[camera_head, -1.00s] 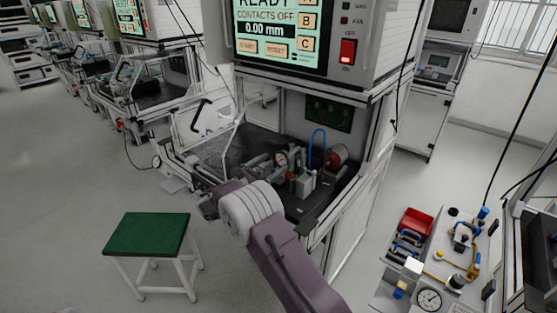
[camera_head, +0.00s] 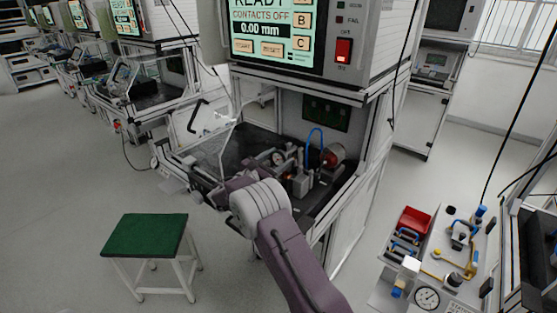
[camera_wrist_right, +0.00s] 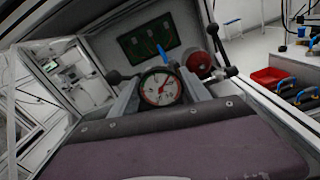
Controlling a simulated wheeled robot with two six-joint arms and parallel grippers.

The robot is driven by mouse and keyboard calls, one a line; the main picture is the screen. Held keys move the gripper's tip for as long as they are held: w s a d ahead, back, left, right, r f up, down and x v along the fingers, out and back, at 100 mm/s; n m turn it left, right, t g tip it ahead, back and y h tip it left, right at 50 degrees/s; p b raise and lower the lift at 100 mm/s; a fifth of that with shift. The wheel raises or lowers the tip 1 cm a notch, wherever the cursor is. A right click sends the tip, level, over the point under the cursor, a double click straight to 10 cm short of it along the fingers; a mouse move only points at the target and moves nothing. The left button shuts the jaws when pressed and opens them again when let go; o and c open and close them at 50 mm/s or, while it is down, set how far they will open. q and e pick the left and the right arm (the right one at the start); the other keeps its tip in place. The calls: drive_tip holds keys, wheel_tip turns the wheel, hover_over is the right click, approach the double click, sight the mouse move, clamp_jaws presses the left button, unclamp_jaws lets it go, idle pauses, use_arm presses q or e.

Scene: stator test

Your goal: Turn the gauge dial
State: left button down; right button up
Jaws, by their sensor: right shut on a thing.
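A small round gauge dial (camera_wrist_right: 160,88) with a white face, dark ring and red marks sits in the middle of the right wrist view. It also shows in the head view (camera_head: 278,158), inside the test bench's bay. My right gripper (camera_wrist_right: 160,95) has one grey finger on each side of the dial and is shut on it. The exact contact is hard to see. In the head view my purple right arm reaches up from the bottom, and its wrist hides much of the gripper. My left gripper is not in view.
A blue hose (camera_head: 316,140) and a red cylinder (camera_head: 334,154) stand close right of the dial. A clear cover (camera_head: 208,145) is at the bay's left. A green stool (camera_head: 146,235) stands front left. A trolley at right holds a red bin (camera_head: 413,222) and another gauge (camera_head: 427,298).

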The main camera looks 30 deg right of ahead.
drive_tip(key=m+b, duration=0.2)
drive_tip(key=b, duration=0.1)
drive_tip(key=m+b, duration=0.3)
drive_tip(key=b, duration=0.1)
drive_tip(key=m+b, duration=0.3)
drive_tip(key=b, duration=0.1)
drive_tip(key=shift+s+f, duration=0.1)
drive_tip(key=shift+f, duration=0.3)
drive_tip(key=shift+r+m+b, duration=0.2)
drive_tip(key=shift+m+b, duration=0.9)
drive_tip(key=shift+b, duration=0.35)
drive_tip(key=o, duration=1.1)
drive_tip(key=shift+r, duration=0.1)
drive_tip(key=shift+a, duration=0.1)
drive_tip(key=v, duration=0.9)
drive_tip(key=shift+p, duration=0.35)
